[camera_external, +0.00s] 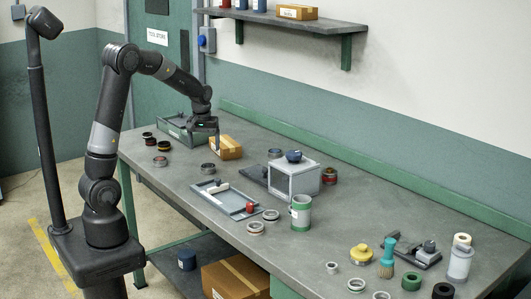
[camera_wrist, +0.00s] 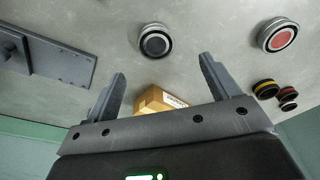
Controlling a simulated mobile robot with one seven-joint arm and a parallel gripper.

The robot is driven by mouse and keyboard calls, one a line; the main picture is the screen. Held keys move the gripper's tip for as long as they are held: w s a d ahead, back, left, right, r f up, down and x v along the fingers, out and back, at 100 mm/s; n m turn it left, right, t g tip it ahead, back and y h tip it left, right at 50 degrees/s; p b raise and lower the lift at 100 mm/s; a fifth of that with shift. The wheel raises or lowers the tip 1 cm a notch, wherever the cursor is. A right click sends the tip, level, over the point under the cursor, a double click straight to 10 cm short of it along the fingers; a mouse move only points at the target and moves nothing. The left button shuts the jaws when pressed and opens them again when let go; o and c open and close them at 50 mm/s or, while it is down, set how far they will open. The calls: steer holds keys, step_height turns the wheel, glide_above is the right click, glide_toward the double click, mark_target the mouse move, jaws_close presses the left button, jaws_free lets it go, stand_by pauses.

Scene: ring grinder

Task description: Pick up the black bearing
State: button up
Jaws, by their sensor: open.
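A round bearing with a black body and a silvery rim (camera_wrist: 155,41) lies flat on the bench, and it also shows in the outside view (camera_external: 208,168). It looks like the black bearing, though other dark rings are nearby. My gripper (camera_wrist: 163,82) is open and empty, its two fingers well apart. In the outside view my gripper (camera_external: 214,140) hangs above the bench near the cardboard box, apart from the bearing. In the wrist view the bearing lies beyond the fingertips, between their lines.
A cardboard box (camera_external: 226,148) stands beneath my gripper. A red-centred ring (camera_wrist: 277,35) and dark rings with yellow (camera_wrist: 265,88) and red bands (camera_wrist: 287,92) lie nearby. A grey tray (camera_external: 232,207) and a white box (camera_external: 294,177) stand to the right. Bench surface around the bearing is clear.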

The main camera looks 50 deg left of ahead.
mark_target(208, 165)
steer(key=f, duration=0.3)
steer(key=shift+w+a+f, duration=0.15)
steer(key=shift+a+f, duration=0.05)
steer(key=shift+f, duration=0.1)
steer(key=shift+w+a+f, duration=0.1)
steer(key=shift+w+f, duration=0.1)
steer(key=shift+f, duration=0.7)
steer(key=shift+w+d+f, duration=0.1)
steer(key=shift+w+f, duration=0.05)
steer(key=shift+f, duration=0.75)
steer(key=shift+w+a+f, duration=0.1)
steer(key=shift+w+f, duration=0.1)
steer(key=shift+f, duration=0.7)
steer(key=c, duration=1.2)
